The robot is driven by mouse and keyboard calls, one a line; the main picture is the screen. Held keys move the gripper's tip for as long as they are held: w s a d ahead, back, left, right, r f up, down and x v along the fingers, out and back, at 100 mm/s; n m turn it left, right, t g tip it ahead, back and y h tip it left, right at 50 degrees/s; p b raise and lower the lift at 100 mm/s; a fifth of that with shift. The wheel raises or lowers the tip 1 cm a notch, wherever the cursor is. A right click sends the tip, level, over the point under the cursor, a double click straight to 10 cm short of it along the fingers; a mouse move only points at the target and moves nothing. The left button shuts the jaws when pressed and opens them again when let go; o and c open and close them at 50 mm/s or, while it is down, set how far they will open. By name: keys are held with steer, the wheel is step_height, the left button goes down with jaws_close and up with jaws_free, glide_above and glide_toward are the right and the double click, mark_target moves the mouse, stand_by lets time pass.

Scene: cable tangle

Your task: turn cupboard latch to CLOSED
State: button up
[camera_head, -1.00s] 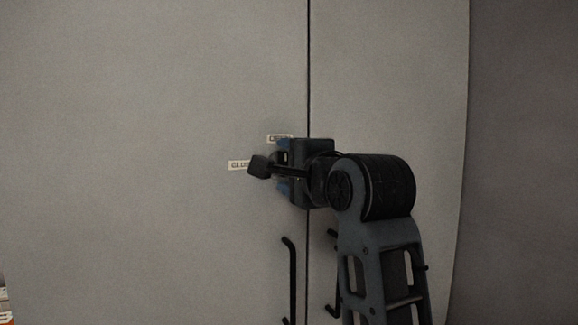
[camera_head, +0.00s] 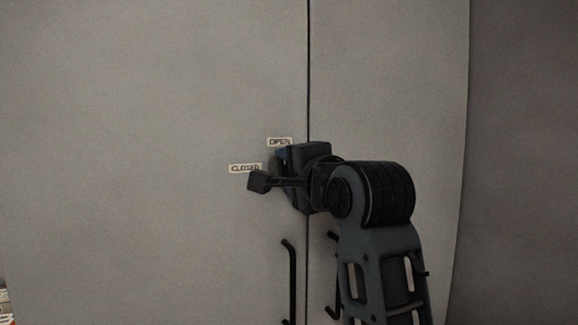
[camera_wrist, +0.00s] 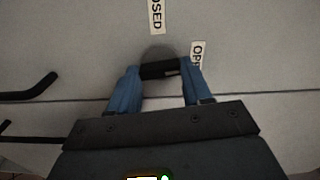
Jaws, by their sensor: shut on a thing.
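The cupboard latch (camera_wrist: 160,72) shows in the wrist view as a dark bar on a round grey base. My gripper (camera_wrist: 163,68) has its two blue fingers at the bar's left and right ends, shut on it. In the head view my gripper (camera_head: 284,160) hides the latch against the left door. The CLOSED label (camera_head: 245,169) is left of my gripper and the OPEN label (camera_head: 279,142) is just above it. In the wrist view the CLOSED label (camera_wrist: 157,16) is above the latch and the OPEN label (camera_wrist: 197,54) is beside the right finger, partly covered.
The left cupboard door (camera_head: 140,130) and right door (camera_head: 390,80) meet at a narrow vertical seam. A black handle (camera_head: 290,280) hangs below my gripper on the left door. Another handle (camera_head: 331,235) is partly hidden by my arm. The door face left of the labels is bare.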

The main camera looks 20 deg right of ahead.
steer(key=n+p, duration=0.2)
steer(key=n, duration=0.2)
steer(key=shift+r, duration=0.1)
steer(key=n+p, duration=0.2)
steer(key=n, duration=0.3)
steer(key=n+p, duration=0.2)
steer(key=n, duration=0.2)
steer(key=shift+n+p, duration=0.45)
steer(key=shift+n, duration=1.25)
steer(key=shift+f, duration=0.2)
steer(key=o, duration=1.1)
steer(key=shift+c, duration=0.2)
